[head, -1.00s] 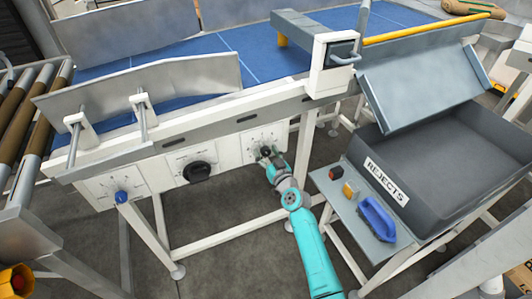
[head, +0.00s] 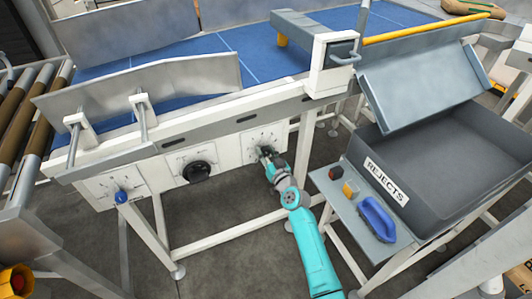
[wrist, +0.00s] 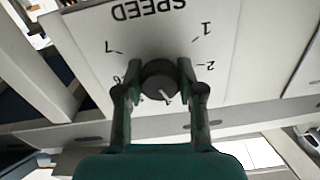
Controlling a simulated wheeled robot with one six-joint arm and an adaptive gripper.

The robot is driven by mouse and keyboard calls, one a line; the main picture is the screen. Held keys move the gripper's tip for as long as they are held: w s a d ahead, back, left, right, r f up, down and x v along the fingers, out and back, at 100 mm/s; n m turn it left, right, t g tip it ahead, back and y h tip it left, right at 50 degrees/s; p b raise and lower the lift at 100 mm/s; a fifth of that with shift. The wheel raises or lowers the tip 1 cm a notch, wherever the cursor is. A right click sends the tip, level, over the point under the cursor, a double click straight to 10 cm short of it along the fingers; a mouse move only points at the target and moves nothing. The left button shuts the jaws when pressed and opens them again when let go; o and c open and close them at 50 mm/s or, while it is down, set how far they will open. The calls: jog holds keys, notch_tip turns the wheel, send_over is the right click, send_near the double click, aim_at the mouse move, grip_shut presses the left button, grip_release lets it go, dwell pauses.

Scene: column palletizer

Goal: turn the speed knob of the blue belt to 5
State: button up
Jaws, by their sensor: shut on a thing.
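The blue belt (head: 235,50) runs across the back in the head view. The dark speed knob sits on the rightmost white dial panel (head: 249,146) of its front frame. My gripper (head: 267,155) is at that knob. In the wrist view the knob (wrist: 160,78) is between the two fingers of my gripper (wrist: 158,82), which are shut on its sides. The SPEED panel (wrist: 150,35) appears upside down there, with 1, 2, 6 and 7 visible. A small white mark shows at the knob's lower edge; I cannot tell which number it points to.
A black knob (head: 197,172) and a blue knob (head: 122,197) are on panels to the left. Frame legs stand close around my arm.

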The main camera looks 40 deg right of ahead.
jog(key=m, duration=0.6)
jog(key=shift+m, duration=0.3)
jog(key=m, duration=0.5)
jog(key=shift+m, duration=0.4)
jog(key=o, duration=1.2)
jog(key=shift+c, duration=0.2)
jog(key=v, duration=1.2)
jog(key=shift+r, duration=0.1)
